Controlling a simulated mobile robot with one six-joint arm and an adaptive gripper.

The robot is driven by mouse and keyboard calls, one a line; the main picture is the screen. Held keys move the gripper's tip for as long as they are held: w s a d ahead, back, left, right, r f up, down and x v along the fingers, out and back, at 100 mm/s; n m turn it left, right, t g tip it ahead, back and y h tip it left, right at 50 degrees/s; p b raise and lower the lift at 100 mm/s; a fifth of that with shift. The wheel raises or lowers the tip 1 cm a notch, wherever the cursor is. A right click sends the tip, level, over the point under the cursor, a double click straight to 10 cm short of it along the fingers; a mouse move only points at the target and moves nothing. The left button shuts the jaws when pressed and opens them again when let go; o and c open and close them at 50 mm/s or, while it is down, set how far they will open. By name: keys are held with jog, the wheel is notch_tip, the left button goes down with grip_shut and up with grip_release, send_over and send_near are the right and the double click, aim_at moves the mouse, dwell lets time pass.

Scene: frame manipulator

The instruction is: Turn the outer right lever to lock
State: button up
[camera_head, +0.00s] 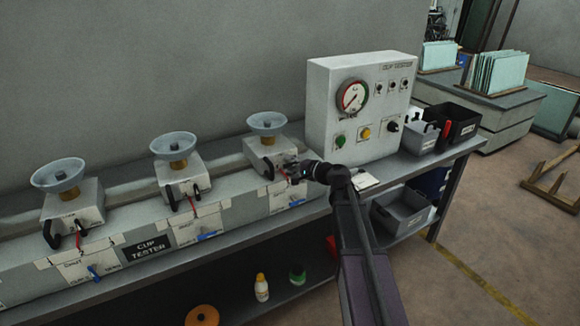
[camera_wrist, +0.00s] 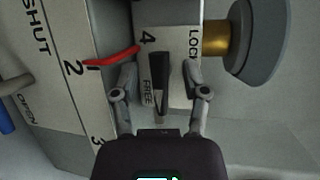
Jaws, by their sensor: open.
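The right cup-tester unit (camera_head: 262,150) is a pale block with a shallow grey cup (camera_head: 267,123) on a brass stem. In the wrist view its face carries FREE and LOCK labels, with LOCK (camera_wrist: 193,44) nearer the brass stem. A dark lever (camera_wrist: 159,72) lies along this face beside FREE. My gripper (camera_wrist: 160,68) is open, with one finger on each side of the dark lever; I cannot tell whether either touches. A red lever (camera_wrist: 112,57) extends left past the left finger. In the head view my gripper (camera_head: 298,168) is at the unit's right front, partly hiding it.
Two similar units, middle (camera_head: 180,172) and left (camera_head: 72,203), stand along the bench. A white control box (camera_head: 360,105) with a gauge rises behind my arm. Bins (camera_head: 462,125) stand to its right. Blue handles (camera_head: 208,235) project along the bench front.

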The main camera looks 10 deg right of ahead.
grip_shut()
jog(key=shift+n, duration=0.3)
jog(key=shift+r+n+h+p, duration=0.15)
jog(key=shift+n+h+p, duration=0.75)
jog(key=shift+n+p, duration=0.3)
jog(key=n+h+p, duration=0.1)
jog(key=n+h, duration=0.1)
jog(key=n, duration=0.1)
jog(key=shift+s+n+h+p, duration=0.1)
jog(key=shift+n+h+p, duration=0.2)
jog(key=shift+h+p, duration=0.1)
jog(key=n+h, duration=0.2)
jog(key=n, duration=0.1)
jog(key=shift+f, duration=0.25)
jog(key=shift+n+t+h+b, duration=0.3)
jog(key=shift+n+t+h, duration=0.4)
jog(key=shift+n+h, duration=0.5)
